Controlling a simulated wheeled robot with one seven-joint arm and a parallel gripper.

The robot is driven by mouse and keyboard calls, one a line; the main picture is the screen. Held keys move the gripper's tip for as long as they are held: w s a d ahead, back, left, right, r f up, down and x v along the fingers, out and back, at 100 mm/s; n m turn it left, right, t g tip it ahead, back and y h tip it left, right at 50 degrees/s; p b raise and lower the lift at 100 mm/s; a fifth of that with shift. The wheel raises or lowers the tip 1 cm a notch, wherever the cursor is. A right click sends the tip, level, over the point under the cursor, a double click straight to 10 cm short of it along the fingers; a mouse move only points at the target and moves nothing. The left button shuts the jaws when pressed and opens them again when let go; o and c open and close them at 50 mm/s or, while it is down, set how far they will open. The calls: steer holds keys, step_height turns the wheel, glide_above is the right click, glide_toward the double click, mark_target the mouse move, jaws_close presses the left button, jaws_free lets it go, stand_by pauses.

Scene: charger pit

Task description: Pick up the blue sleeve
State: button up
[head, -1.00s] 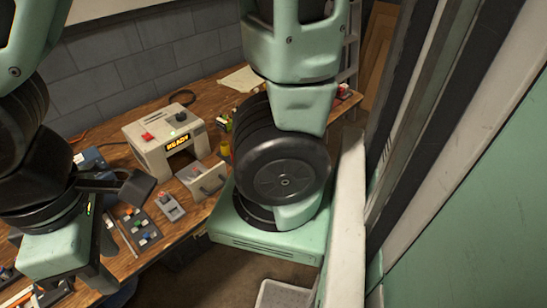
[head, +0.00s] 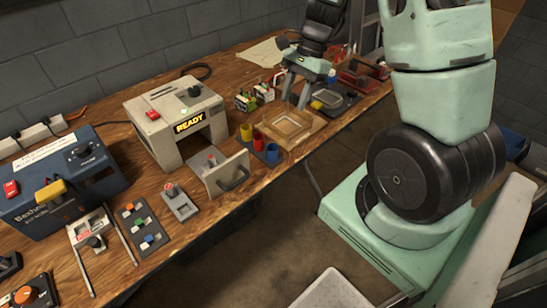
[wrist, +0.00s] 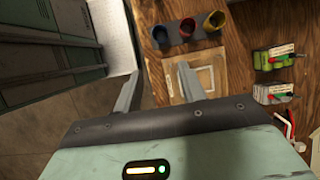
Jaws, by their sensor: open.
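The blue sleeve (head: 272,153) is a small hollow cylinder standing upright at the near end of a dark holder on the wooden table. A red sleeve (head: 258,141) and a yellow sleeve (head: 246,132) stand beside it in a row. In the wrist view the blue sleeve (wrist: 160,37) is at top centre, beyond the fingertips. My gripper (head: 297,98) is above the table, behind and to the right of the sleeves. Its two fingers (wrist: 160,82) are spread with nothing between them.
A wooden frame (head: 271,118) lies right of the sleeves, below my gripper. The grey READY machine (head: 158,108) and its handled front plate (head: 222,186) stand to the left. Green-and-white blocks (head: 246,99) are behind. Trays and tools (head: 362,80) lie farther right.

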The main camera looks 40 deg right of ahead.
steer(key=b, duration=0.1)
glide_toward(270, 157)
steer(key=shift+s+f, duration=0.25)
steer(key=shift+f, duration=0.95)
steer(key=a+f, duration=0.2)
steer(key=f, duration=0.1)
steer(key=shift+w+a+f, duration=0.1)
steer(key=shift+a+f, duration=0.1)
steer(key=shift+a, duration=0.1)
steer(key=shift+a+f, duration=0.25)
steer(key=shift+f, duration=0.3)
steer(key=c, duration=0.7)
